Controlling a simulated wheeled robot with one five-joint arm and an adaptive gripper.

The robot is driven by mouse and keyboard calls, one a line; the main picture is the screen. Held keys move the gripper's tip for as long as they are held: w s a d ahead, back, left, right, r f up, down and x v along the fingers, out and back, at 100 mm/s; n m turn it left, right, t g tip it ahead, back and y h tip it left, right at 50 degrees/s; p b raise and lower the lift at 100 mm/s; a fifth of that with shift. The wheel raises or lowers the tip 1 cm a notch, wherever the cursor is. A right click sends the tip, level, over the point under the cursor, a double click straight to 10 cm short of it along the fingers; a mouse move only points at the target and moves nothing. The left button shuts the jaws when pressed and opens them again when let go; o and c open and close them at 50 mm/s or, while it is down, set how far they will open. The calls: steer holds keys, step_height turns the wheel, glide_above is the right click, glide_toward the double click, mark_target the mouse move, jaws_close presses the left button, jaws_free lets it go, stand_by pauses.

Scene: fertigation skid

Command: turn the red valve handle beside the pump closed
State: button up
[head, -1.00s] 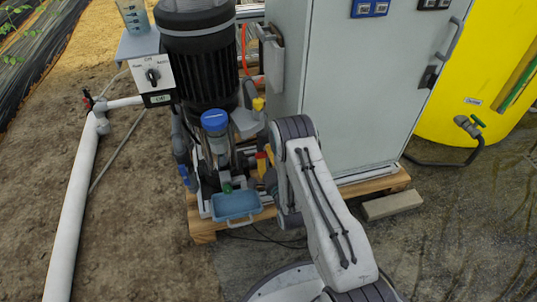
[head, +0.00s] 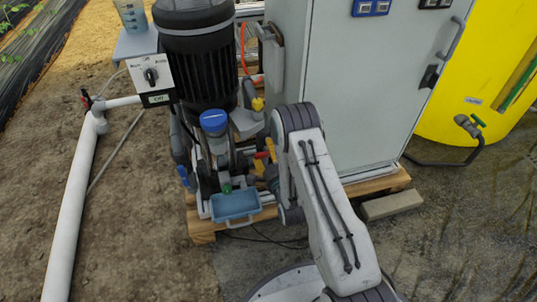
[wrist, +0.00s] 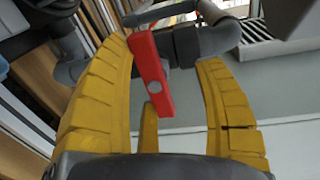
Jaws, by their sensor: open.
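The red valve handle (wrist: 152,75) is a flat red bar with a grey bolt at its middle, on a dark grey pipe fitting. In the wrist view it runs slightly slanted from top to bottom. My gripper (wrist: 163,55) is open, its yellow fingers on either side of the handle. The handle's upper end is close to the left finger; I cannot tell whether they touch. In the head view the handle (head: 271,147) shows as a small red patch beside the black pump (head: 203,70). My gripper (head: 264,160) is partly hidden there by my arm.
A grey cabinet (head: 350,90) stands right of the handle, close to my arm. A blue tray (head: 235,205) sits low at the pallet's front. Another red handle (head: 86,101) is on the white pipe (head: 75,210) at left. A yellow tank (head: 480,70) stands at right.

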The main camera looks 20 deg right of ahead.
mark_target(268, 151)
steer(key=shift+t, duration=0.7)
steer(key=r, duration=0.8)
steer(key=shift+w+a+r, duration=0.1)
steer(key=shift+w+r, duration=0.25)
steer(key=shift+s+r, duration=0.2)
steer(key=shift+r, duration=0.35)
steer(key=shift+f, duration=0.35)
